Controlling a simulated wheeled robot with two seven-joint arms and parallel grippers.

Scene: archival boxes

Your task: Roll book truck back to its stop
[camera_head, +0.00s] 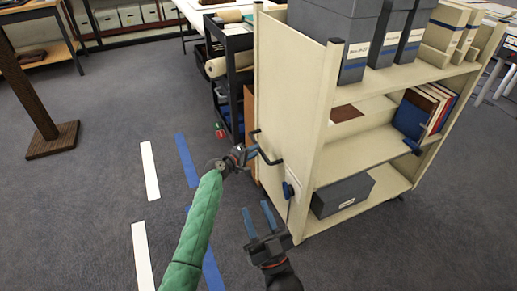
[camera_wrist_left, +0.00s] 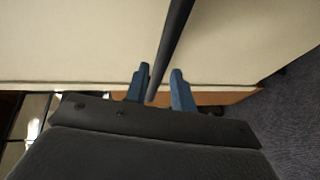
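The book truck (camera_head: 293,100) is a cream shelf cart at the right of the head view, with a black handle bar (camera_head: 265,150) on its near end panel. My left gripper (camera_head: 252,153) is at this handle. In the left wrist view the dark bar (camera_wrist_left: 172,48) passes between the two blue fingers (camera_wrist_left: 160,88), which stand apart with a gap showing on the right side of the bar. My right gripper (camera_head: 259,217) is open and empty, in front of the truck's lower end panel. I cannot make out a stop.
The truck carries grey boxes (camera_head: 336,30), books (camera_head: 420,112) and a low grey box (camera_head: 343,194). A dark cart (camera_head: 232,85) with rolls stands behind it. White (camera_head: 150,170) and blue (camera_head: 186,160) floor strips lie at left. A brown post base (camera_head: 53,140) stands farther left.

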